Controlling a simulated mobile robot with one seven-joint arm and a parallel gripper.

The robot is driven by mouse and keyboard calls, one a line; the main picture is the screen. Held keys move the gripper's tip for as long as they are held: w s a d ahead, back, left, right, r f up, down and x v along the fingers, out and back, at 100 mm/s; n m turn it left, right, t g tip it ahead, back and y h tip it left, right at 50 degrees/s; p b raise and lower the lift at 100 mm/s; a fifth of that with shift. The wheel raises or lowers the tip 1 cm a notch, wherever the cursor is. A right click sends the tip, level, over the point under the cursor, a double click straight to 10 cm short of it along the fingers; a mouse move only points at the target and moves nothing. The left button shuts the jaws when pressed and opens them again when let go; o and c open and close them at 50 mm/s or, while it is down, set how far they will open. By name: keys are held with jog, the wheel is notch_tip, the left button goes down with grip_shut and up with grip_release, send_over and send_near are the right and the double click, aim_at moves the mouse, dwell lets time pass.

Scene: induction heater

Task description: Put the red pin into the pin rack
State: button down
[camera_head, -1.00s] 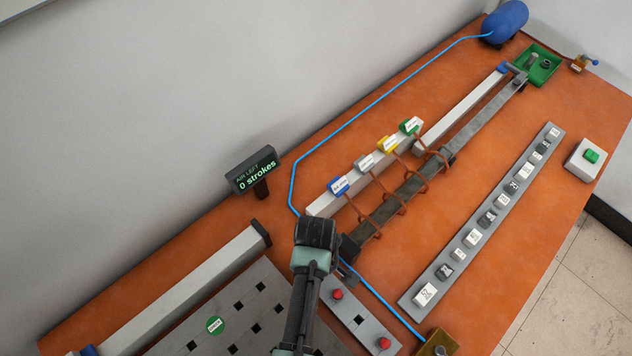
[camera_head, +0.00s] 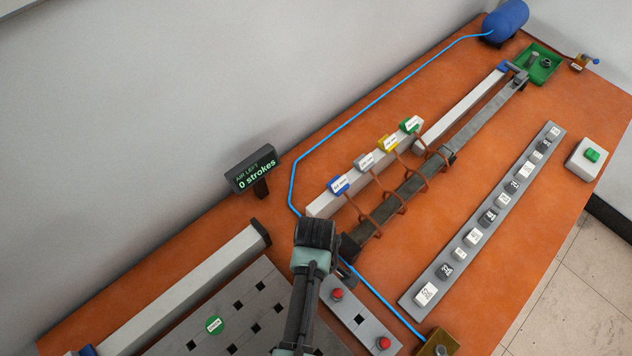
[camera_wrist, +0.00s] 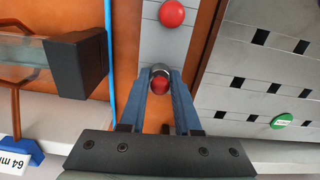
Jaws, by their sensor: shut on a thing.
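My gripper (camera_wrist: 160,92) is shut on a red pin (camera_wrist: 160,86), whose round red top shows between the blue-grey fingertips in the wrist view. A pale ring shows around the far side of that top. The grey pin rack (camera_wrist: 163,45) runs up the picture from the fingertips, with another red pin (camera_wrist: 172,13) farther along it. I cannot tell whether the held pin is in a hole or above one.
A blue air hose (camera_head: 375,297) passes close to the rack. A grey perforated plate (camera_head: 240,318) lies to the left, and the dark bar with copper coils (camera_head: 400,200) to the right. A display (camera_head: 254,170) reads 0 strokes.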

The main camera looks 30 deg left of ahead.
jog(key=c, duration=0.5)
grip_release()
jog(key=shift+c, duration=0.2)
notch_tip(320, 180, up, 13)
jog(key=shift+b, duration=0.4)
